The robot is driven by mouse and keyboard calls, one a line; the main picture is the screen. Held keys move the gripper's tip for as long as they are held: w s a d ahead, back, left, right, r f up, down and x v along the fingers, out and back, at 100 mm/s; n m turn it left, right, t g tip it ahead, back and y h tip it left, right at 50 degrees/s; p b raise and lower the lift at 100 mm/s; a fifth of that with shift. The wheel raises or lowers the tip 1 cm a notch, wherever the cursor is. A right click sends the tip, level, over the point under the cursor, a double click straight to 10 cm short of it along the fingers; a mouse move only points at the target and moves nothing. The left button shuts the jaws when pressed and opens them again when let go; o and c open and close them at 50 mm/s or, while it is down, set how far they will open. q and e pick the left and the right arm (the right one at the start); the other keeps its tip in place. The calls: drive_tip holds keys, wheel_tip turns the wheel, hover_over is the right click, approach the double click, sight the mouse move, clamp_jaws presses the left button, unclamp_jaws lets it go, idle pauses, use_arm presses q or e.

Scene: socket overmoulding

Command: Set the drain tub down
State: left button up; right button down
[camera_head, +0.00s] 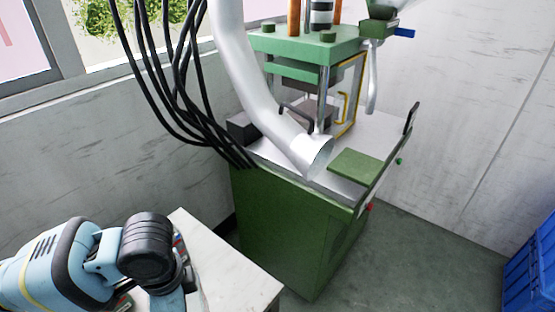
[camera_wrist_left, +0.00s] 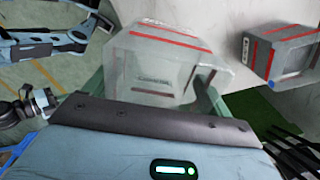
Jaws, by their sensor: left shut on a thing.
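A translucent tub with red stripes (camera_wrist_left: 160,62), which I take for the drain tub, is in the left wrist view, straight ahead of the wrist. My left gripper (camera_wrist_left: 152,88) is shut on it, with greenish fingers at either side of its near part. A pale surface lies behind the tub; whether the tub touches it I cannot tell. In the head view my left arm comes in at the lower left over the pale table (camera_head: 235,275); its gripper and the tub are hidden there.
A second box with red stripes (camera_wrist_left: 284,50) stands to the right in the left wrist view. A green machine (camera_head: 290,225) with a silver duct (camera_head: 265,100) and black cables (camera_head: 170,100) stands behind the table. A blue crate (camera_head: 530,265) is at the far right.

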use_arm(q)
drive_tip(key=w+a+r+n, duration=0.3)
drive_tip(key=r+n, duration=0.3)
drive_tip(key=n, duration=0.8)
drive_tip(key=shift+p, duration=0.45)
drive_tip(key=shift+w+a+r, duration=0.1)
drive_tip(key=shift+r, duration=0.05)
